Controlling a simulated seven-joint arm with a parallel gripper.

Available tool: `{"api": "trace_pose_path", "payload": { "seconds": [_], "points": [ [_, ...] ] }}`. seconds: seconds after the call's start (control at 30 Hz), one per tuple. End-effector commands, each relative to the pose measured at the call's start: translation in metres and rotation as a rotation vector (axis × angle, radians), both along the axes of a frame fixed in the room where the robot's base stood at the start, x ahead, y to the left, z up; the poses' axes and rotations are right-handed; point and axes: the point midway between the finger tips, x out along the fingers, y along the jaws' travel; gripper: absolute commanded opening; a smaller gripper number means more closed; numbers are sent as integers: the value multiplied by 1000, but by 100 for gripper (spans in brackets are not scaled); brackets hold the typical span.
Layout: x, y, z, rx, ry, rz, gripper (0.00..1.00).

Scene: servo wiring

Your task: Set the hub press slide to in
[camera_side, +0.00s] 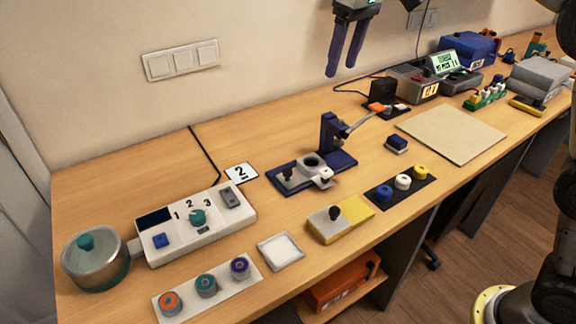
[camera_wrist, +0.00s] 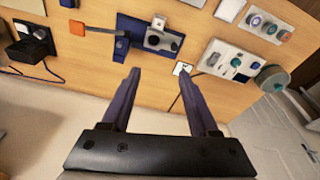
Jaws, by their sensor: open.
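The hub press has a dark blue base (camera_side: 335,163) with an upright blue post and a metal lever reaching up to the right, in the side view. A light grey slide (camera_side: 290,182) with a black knob (camera_side: 287,173) lies on the left part of the base, beside a grey block with a round dark opening (camera_side: 312,164). The press also shows at the top of the wrist view (camera_wrist: 134,24). I cannot tell for sure whether the slide is in or out. My gripper (camera_side: 341,70) is open and empty, high above the table behind the press; its fingers also show in the wrist view (camera_wrist: 160,72).
A white control box (camera_side: 195,228) with a pot stands left of the press. A yellow-and-grey block (camera_side: 340,222) with a black knob and a dark strip with coloured caps (camera_side: 400,190) are in front. A beige mat (camera_side: 452,133) lies right. The air around my gripper is clear.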

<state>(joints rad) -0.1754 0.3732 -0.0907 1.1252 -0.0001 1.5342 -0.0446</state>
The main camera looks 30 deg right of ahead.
Motion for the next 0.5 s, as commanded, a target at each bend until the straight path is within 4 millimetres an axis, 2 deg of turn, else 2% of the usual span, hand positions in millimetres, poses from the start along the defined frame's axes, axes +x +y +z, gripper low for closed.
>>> {"api": "trace_pose_path", "payload": {
  "seconds": [0.03, 0.1, 0.23, 0.4, 0.5],
  "points": [
    [18, 10, -16, -5, 26, 14, 61],
    [38, 23, -36, -10, 54, 31, 61],
    [66, 43, -77, -21, 100, 59, 61],
    [79, 60, -124, -37, 167, 82, 61],
    [79, 65, -139, -43, 191, 90, 61]
  ]
}}
